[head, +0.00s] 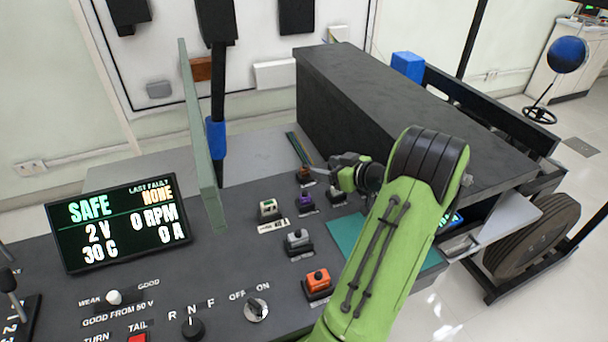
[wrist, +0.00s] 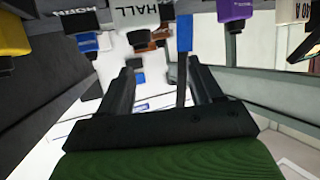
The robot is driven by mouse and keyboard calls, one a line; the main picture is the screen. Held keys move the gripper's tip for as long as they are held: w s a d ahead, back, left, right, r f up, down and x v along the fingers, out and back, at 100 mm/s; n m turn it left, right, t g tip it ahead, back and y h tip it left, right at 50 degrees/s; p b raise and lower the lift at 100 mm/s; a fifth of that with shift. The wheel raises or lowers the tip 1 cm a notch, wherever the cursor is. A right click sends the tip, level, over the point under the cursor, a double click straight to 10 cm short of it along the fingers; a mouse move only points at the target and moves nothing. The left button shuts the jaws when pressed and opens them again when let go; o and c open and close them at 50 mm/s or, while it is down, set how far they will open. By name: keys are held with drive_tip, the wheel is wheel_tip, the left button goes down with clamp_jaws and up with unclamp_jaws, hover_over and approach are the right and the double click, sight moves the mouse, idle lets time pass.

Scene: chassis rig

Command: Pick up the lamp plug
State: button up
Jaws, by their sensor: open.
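Several small coloured plugs stand in sockets on the dark console: a white-and-green plug (head: 268,208), a purple plug (head: 304,198), a grey plug (head: 298,238) and an orange plug (head: 318,280). Their labels are too small to read in the head view, so I cannot tell which is the lamp plug. My gripper (head: 322,169) is over the far part of the plug group, close to a brown plug (head: 304,172). In the wrist view my gripper (wrist: 162,72) has its two dark fingers apart, with no plug clearly between them. A purple plug (wrist: 234,12) and blue plug (wrist: 87,42) show beyond.
A green-edged upright panel (head: 200,135) stands left of the plugs. A big dark box (head: 400,110) rises behind and right of my gripper. A display (head: 120,220) reads SAFE. In the wrist view a yellow plug (wrist: 14,36) sits at the left edge.

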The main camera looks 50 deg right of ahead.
sight(307, 165)
drive_tip(key=b+x, duration=0.1)
drive_tip(key=x, duration=0.6)
drive_tip(key=shift+w+f, duration=0.2)
drive_tip(key=shift+w, duration=0.15)
drive_tip(key=shift+s+a+r, duration=0.1)
drive_tip(key=shift+c, duration=0.7)
drive_tip(key=c, duration=1)
